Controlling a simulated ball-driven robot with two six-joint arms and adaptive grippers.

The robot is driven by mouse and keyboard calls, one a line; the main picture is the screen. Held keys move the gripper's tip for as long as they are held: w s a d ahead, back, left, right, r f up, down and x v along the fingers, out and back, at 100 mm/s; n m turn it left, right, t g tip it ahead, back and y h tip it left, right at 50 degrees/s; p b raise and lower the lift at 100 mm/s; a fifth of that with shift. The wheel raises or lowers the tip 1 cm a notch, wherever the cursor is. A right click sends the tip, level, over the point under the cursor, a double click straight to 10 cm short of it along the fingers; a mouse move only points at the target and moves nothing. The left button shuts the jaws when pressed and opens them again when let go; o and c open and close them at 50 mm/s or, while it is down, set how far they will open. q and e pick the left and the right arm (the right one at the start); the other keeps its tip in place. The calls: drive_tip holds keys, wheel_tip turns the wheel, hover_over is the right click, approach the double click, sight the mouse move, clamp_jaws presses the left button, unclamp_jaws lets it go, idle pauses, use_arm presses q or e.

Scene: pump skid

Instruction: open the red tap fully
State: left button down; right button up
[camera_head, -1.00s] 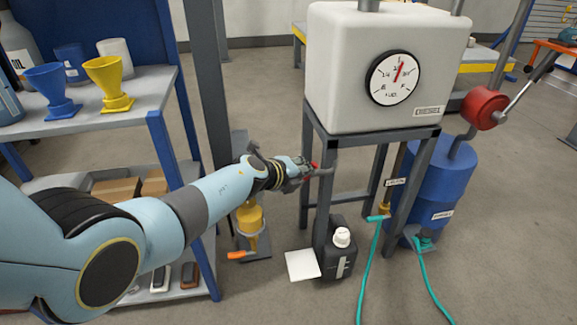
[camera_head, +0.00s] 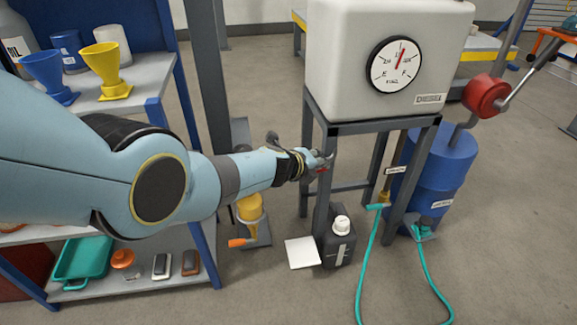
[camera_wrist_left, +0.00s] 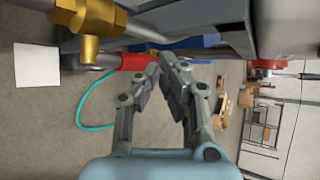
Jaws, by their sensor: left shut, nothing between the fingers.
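The red tap handle shows in the left wrist view (camera_wrist_left: 136,62) as a red sleeve on a metal lever, below a brass valve body (camera_wrist_left: 95,28). In the head view only a small red bit of the handle (camera_head: 322,170) shows, by the near leg of the tank stand; the valve is hidden. My left gripper (camera_head: 322,163) is shut with nothing in it. In the left wrist view its fingertips (camera_wrist_left: 167,62) are right beside the end of the red sleeve; I cannot tell whether they touch it. My right gripper is not in view.
The white diesel tank (camera_head: 345,40) with a gauge (camera_head: 396,66) stands on a dark frame (camera_head: 372,125). Below are a black jug (camera_head: 338,245) and a white sheet (camera_head: 301,253). A blue drum (camera_head: 440,175) and green hoses stand right. A shelf (camera_head: 135,98) with funnels is left.

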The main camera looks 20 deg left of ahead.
use_arm(q)
drive_tip(key=shift+a, duration=0.1)
drive_tip(key=shift+s+a+f, duration=0.3)
drive_tip(key=shift+s+a, duration=0.05)
drive_tip(key=shift+a, duration=0.15)
idle(0.3)
